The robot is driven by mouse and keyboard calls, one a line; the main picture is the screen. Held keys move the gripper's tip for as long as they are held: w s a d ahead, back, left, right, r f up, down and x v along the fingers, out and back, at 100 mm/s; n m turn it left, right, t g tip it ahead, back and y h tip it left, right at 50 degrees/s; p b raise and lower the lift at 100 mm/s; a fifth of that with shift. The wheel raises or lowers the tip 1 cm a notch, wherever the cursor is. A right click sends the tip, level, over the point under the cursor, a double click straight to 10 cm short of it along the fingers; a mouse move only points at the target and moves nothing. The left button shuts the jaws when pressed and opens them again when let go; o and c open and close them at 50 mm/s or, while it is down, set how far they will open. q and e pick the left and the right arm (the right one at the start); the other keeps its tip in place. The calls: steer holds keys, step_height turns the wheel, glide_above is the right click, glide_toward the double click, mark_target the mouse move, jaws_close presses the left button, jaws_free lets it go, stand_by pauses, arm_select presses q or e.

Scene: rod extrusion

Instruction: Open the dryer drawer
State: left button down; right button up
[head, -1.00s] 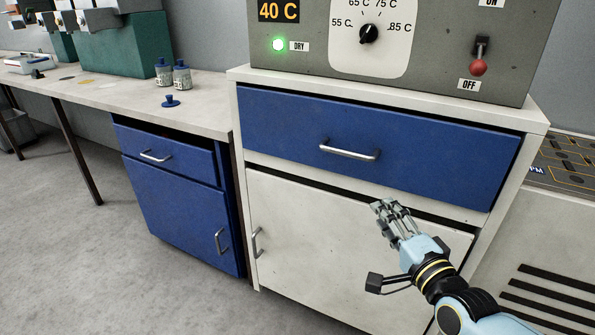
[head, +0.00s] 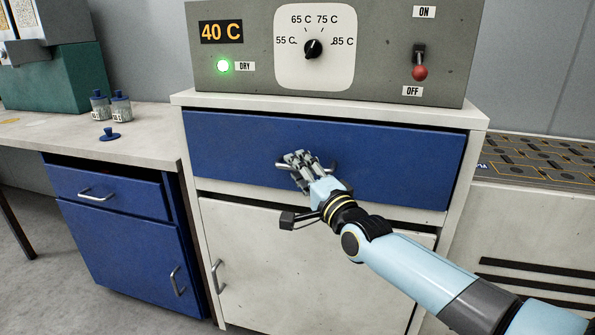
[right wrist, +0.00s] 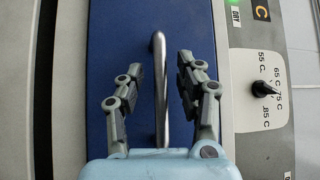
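The dryer drawer (head: 400,165) is a wide blue front under the grey control panel, and it looks closed. Its silver bar handle (head: 333,166) is mostly hidden behind my right gripper (head: 291,158) in the head view. In the right wrist view the handle (right wrist: 160,85) runs between the two open fingers of my right gripper (right wrist: 158,70), with a gap on each side. The fingers are at the drawer front and do not grip the bar. My left gripper is not in view.
The control panel (head: 380,50) above reads 40 C, with a lit green lamp, a dial and a red-knobbed switch. A white cupboard door (head: 260,260) is below. A blue cabinet (head: 120,240) and bench with two jars (head: 121,106) stand left.

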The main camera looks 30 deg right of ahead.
steer(key=shift+w, duration=0.35)
jaws_close()
stand_by(0.3)
